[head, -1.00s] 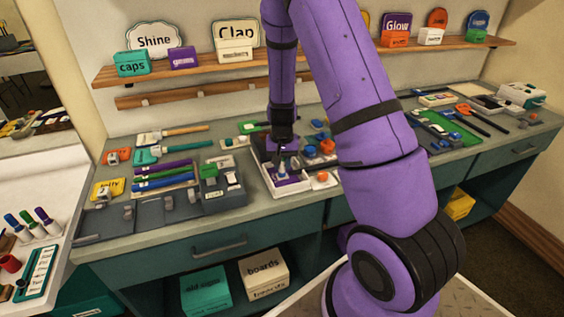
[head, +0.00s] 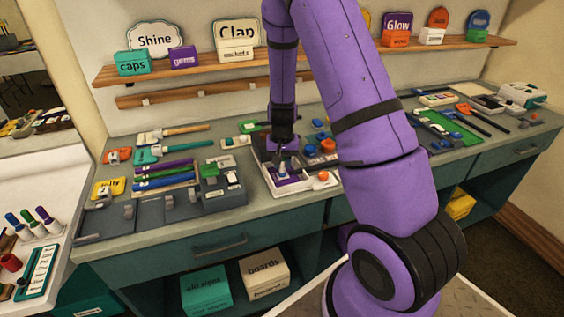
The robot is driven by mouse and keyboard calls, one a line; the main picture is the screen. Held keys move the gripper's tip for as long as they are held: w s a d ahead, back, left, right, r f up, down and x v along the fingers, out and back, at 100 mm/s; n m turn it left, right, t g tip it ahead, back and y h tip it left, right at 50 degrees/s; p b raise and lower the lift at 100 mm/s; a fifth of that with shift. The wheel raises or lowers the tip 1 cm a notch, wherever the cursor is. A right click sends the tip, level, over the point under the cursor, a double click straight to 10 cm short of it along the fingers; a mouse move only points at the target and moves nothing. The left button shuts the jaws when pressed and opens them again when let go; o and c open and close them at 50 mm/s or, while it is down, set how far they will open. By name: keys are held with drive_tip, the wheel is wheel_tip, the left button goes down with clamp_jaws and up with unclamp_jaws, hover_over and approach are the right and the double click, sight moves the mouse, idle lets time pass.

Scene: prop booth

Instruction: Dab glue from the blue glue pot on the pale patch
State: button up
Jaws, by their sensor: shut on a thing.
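My gripper (head: 281,158) points down over a white tray (head: 272,189) on the counter, in the middle of the head view. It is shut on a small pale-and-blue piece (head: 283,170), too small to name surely. A purple piece (head: 290,182) lies in the tray below it. Small blue round items (head: 309,149) stand just right of the gripper; I cannot tell which is the blue glue pot. The pale patch cannot be made out for sure. Whether the held piece touches what is below is unclear.
An orange round item (head: 327,145) is close on the right, partly beside my arm. A wooden shelf (head: 200,71) with boxes and signs runs above the counter. My arm hides part of the counter.

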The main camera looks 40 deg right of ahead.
drive_tip(key=shift+s+a, duration=0.1)
drive_tip(key=shift+s, duration=0.25)
drive_tip(key=shift+w, duration=0.5)
drive_tip(key=shift+s+f, duration=0.1)
drive_tip(key=shift+s, duration=0.05)
drive_tip(key=shift+s, duration=0.35)
drive_tip(key=shift+w, duration=0.25)
idle(0.3)
drive_tip(key=shift+w, duration=0.25)
drive_tip(key=shift+s, duration=0.15)
drive_tip(key=shift+s, duration=0.3)
